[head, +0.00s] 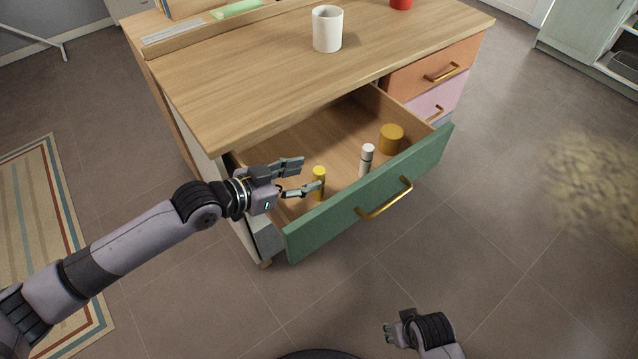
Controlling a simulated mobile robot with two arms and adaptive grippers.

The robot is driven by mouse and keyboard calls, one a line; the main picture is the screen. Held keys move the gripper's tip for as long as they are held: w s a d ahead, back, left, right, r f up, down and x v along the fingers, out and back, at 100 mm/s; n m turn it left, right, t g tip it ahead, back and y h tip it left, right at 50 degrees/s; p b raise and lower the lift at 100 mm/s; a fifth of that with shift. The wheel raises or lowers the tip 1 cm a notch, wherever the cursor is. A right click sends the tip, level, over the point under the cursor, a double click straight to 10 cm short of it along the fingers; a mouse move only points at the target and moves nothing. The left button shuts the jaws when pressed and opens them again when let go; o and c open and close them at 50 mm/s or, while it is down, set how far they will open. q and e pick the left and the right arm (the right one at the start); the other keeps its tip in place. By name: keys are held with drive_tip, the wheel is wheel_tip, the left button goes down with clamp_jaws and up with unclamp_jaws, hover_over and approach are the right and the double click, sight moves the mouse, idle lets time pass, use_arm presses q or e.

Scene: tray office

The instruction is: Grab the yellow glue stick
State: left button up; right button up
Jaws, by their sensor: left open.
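The yellow glue stick (319,172) stands upright inside the open drawer (300,142), near its front left. My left gripper (310,174) is open at the drawer's left end, with its fingers pointing right toward the glue stick. The nearer finger crosses in front of the stick and hides part of its middle. The farther finger is behind and to the left of its top. The fingers are not closed on it, and I cannot tell whether either touches it. My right gripper (390,334) is low at the bottom of the view, away from the desk; its fingers are barely visible.
The green drawer front (340,212) has a gold handle. The desk top (250,85) overhangs behind and holds a white mug (327,29).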

sight(314, 173)
use_arm(q)
drive_tip(key=x, duration=0.4)
drive_tip(key=shift+s+d+r+b, duration=0.1)
drive_tip(key=shift+d+r+b, duration=0.1)
drive_tip(key=shift+b, duration=0.1)
drive_tip(key=shift+w+d+f, duration=0.15)
drive_tip(key=shift+w+d, duration=0.1)
drive_tip(key=shift+d, duration=0.05)
use_arm(e)
drive_tip(key=r, duration=0.2)
drive_tip(key=shift+w+r, duration=0.3)
use_arm(q)
drive_tip(key=shift+c, duration=0.5)
clamp_jaws()
